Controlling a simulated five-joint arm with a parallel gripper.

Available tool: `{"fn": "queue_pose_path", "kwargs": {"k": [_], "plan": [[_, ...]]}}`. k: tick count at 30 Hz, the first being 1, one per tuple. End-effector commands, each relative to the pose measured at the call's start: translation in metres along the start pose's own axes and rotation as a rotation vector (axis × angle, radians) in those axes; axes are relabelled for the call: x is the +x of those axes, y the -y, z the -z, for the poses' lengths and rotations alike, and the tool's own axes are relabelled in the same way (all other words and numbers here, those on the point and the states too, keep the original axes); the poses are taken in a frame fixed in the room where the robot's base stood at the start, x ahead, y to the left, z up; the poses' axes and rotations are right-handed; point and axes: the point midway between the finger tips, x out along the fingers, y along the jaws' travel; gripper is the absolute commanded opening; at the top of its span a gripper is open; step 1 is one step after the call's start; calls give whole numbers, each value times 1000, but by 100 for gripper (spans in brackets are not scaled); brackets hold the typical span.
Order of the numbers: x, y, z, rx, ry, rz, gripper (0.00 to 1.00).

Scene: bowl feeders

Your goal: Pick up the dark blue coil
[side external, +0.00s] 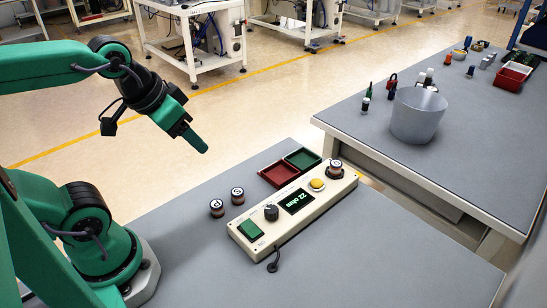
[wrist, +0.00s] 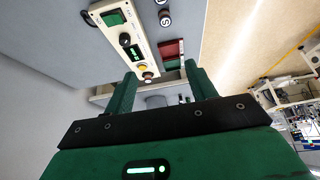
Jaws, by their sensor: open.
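Two small dark cylinders with lettered pale tops and brownish bands stand on the grey bench: a front one (side external: 217,208) and a back one (side external: 237,195). A third similar cylinder (side external: 336,169) sits at the right end of a cream meter box (side external: 293,212). I cannot tell by colour which is the dark blue coil. My gripper (side external: 195,140) is raised above and behind the bench, apart from all of them. In the wrist view my gripper (wrist: 162,88) is open with nothing held between its fingers. A lettered cylinder (wrist: 165,19) shows there beyond the fingers.
The meter has a green switch (side external: 250,230), a black knob (side external: 271,212), a yellow button (side external: 317,184) and a display reading 22 ohm. A red tray (side external: 279,174) and a green tray (side external: 303,159) lie behind it. A grey bucket (side external: 418,116) stands on another bench.

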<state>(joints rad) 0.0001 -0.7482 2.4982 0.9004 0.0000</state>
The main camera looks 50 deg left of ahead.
Motion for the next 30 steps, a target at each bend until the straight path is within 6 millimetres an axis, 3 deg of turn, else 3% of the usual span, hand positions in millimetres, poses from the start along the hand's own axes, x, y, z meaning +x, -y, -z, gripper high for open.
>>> {"fn": "queue_pose_path", "kwargs": {"k": [8, 19, 30], "plan": [[-1, -2, 20, 13, 27, -5, 56], [10, -13, 86, 56, 113, -18, 56], [45, -28, 152, 104, 205, -32, 56]]}}
